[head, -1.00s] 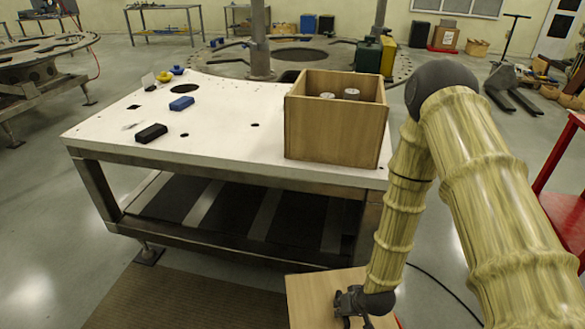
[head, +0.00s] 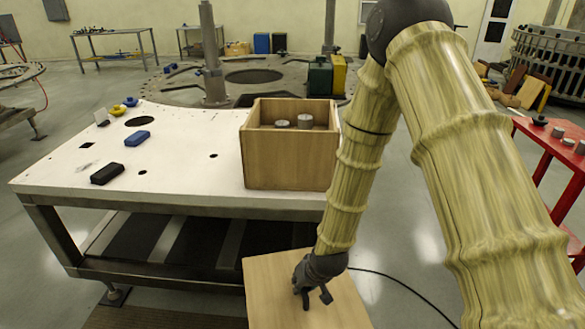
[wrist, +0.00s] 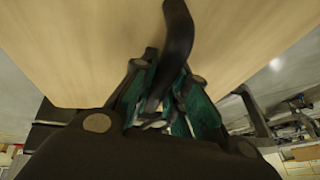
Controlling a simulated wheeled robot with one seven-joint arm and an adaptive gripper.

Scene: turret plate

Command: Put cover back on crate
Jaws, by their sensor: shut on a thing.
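The open wooden crate (head: 290,160) stands upright on the white table, near its right front corner. Its top is uncovered, and grey cylinders (head: 303,121) show inside. The cover (head: 268,277) is a flat light-wood panel at the bottom of the head view, in front of the table and lower than its top. My gripper (head: 312,298) is over the cover, shut on its dark handle (wrist: 178,50). In the wrist view the cover's face (wrist: 80,45) fills much of the picture, and the handle runs between the fingers.
The white table (head: 190,185) also holds a black block (head: 107,173), a blue block (head: 137,138) and small yellow and blue pieces at the far left. A red table (head: 550,150) with grey parts stands at the right. A dark cable lies on the floor.

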